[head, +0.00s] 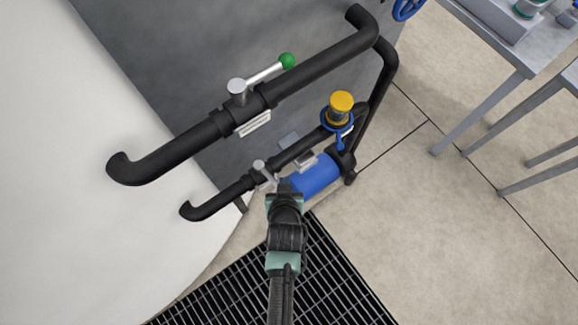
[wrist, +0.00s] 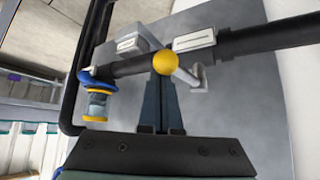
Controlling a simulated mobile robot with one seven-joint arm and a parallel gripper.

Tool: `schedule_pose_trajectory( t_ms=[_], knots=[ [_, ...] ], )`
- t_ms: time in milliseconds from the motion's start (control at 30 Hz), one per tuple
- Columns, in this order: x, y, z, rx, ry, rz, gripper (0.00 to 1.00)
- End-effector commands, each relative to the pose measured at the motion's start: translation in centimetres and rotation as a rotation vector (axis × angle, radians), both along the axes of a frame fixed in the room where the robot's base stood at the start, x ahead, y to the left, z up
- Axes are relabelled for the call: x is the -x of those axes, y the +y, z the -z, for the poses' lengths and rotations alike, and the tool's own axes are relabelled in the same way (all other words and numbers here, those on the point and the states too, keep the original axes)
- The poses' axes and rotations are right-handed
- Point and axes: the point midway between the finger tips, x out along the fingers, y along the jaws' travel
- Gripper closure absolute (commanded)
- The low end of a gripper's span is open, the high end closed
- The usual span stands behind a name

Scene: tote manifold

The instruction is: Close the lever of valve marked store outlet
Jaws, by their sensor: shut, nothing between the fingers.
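The lower black pipe (head: 232,193) carries a valve (head: 260,168) with a pale grey stem. In the wrist view a valve lever with a yellow ball knob (wrist: 165,62) and a light grey arm (wrist: 190,78) shows at this pipe (wrist: 265,38). My gripper (head: 285,186) is beside the lower valve and hides the knob in the head view. In the wrist view my gripper (wrist: 163,80) is shut and empty, its fingertips overlapping the yellow knob; I cannot tell whether they touch. White label plates (wrist: 194,40) sit on the pipe, their text unreadable, so I cannot confirm which valve is store outlet.
The upper pipe (head: 190,142) has a valve lever with a green knob (head: 287,61). A yellow-capped fitting with a blue ring (head: 341,104) and a blue cylinder (head: 315,177) stand close to my gripper. A white tank (head: 70,200) is left, a floor grate (head: 340,285) below.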

Motion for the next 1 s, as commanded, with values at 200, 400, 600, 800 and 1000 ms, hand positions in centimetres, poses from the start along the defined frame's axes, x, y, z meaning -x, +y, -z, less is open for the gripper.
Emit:
schedule_pose_trajectory(
  t_ms=[200, 400, 600, 800, 1000],
  knots=[
    [0.78, 0.59, 0.01, 0.0, 0.003, -0.006, 1.0],
    [1.03, 0.87, 0.04, -0.001, 0.002, -0.005, 1.0],
    [1.14, 0.99, 0.1, -0.001, 0.003, -0.006, 1.0],
    [1.19, 1.05, 0.14, -0.001, 0.004, -0.007, 1.0],
    [1.22, 1.11, 0.02, -0.002, 0.006, -0.008, 1.0]
  ],
)
